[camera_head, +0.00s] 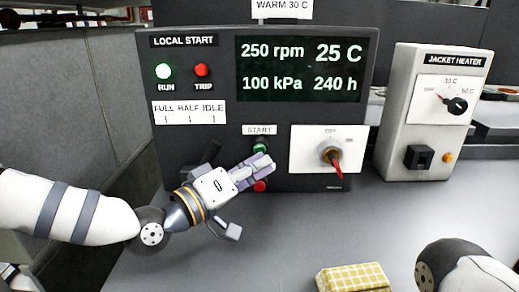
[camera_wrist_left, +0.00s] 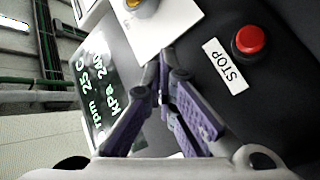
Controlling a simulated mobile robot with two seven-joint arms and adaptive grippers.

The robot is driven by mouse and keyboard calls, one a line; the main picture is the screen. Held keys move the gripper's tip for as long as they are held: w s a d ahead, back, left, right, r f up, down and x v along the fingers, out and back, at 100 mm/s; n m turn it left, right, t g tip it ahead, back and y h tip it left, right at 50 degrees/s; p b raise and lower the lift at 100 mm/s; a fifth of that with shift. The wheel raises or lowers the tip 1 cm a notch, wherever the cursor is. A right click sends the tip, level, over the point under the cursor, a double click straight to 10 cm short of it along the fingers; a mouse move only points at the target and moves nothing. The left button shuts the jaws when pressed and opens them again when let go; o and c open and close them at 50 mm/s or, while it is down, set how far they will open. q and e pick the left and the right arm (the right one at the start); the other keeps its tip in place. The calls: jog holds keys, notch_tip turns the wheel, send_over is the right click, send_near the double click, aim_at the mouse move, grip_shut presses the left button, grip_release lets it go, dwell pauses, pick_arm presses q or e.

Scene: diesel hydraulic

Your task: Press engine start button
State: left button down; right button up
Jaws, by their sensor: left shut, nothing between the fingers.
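The green start button (camera_head: 260,147) sits under a START label on the dark control panel (camera_head: 222,120) in the head view. My left gripper (camera_head: 265,164) is shut and empty, with its fingertips just below and very close to this button. I cannot tell whether they touch it. The red stop button (camera_head: 260,186) lies just below the fingers. It also shows in the left wrist view (camera_wrist_left: 250,40), beside its STOP label. The start button cannot be made out in the wrist view, where the fingers (camera_wrist_left: 163,75) cover the panel's middle. My right gripper is out of view.
A rotary switch (camera_head: 331,155) is right of the fingers. A jacket heater box (camera_head: 425,110) and yellow checked cloth (camera_head: 353,278) stand on the bench.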

pick_arm(q)
jog(key=shift+s, duration=0.3)
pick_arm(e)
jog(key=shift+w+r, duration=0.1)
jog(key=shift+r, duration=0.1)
pick_arm(q)
jog(key=s+p, duration=0.2)
jog(key=s, duration=0.3)
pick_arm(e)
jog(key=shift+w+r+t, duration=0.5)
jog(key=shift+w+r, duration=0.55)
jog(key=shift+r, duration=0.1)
